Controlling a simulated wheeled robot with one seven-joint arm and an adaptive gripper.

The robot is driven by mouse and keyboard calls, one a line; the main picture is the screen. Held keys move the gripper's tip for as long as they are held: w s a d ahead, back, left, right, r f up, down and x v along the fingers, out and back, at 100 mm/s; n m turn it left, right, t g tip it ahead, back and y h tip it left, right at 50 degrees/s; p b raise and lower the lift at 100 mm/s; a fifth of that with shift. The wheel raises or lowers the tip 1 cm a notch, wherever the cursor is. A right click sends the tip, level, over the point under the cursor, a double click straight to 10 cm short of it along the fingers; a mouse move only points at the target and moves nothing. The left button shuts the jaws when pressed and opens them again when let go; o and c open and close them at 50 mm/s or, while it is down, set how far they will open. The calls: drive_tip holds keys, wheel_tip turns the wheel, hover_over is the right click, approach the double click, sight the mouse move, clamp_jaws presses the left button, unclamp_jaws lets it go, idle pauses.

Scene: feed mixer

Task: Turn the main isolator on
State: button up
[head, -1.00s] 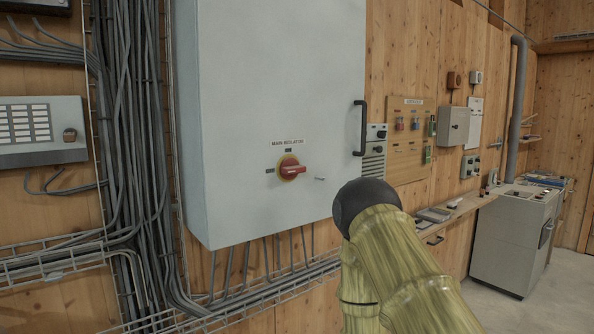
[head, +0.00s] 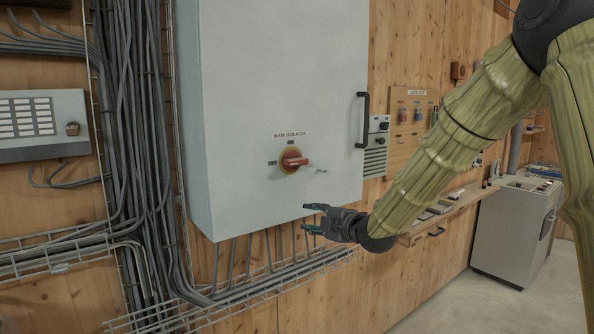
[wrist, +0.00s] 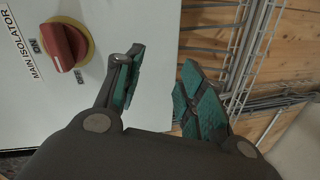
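The main isolator is a red rotary handle (head: 293,160) on a yellow disc, on the front of a grey cabinet (head: 260,80). My gripper (head: 308,218) is below and slightly right of the handle, near the cabinet's lower edge, apart from the handle. In the wrist view my gripper (wrist: 157,85) has its teal-padded fingers spread with nothing between them. The red handle (wrist: 62,44) shows at the upper left there, outside the fingers.
A small metal peg (head: 321,170) sticks out right of the isolator. A black door handle (head: 362,120) stands at the cabinet's right edge. Cables and a wire tray (head: 260,278) run below the cabinet. A narrow shelf (head: 455,204) and a grey console (head: 513,232) are at the right.

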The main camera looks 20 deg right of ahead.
sight(300, 163)
wheel_tip(300, 163, up, 14)
drive_tip(key=d+n+t+y, duration=0.1)
drive_tip(key=d+n+t, duration=0.1)
drive_tip(key=n, duration=0.2)
drive_tip(key=shift+f+p+x, duration=0.15)
drive_tip(key=shift+p+x, duration=1.05)
drive_tip(key=shift+x, duration=1.5)
drive_tip(key=shift+f+p+x, duration=0.1)
drive_tip(key=shift+p+x, duration=1.05)
drive_tip(key=shift+x, duration=1.55)
drive_tip(key=shift+a, duration=0.1)
drive_tip(key=shift+c, duration=0.3)
clamp_jaws()
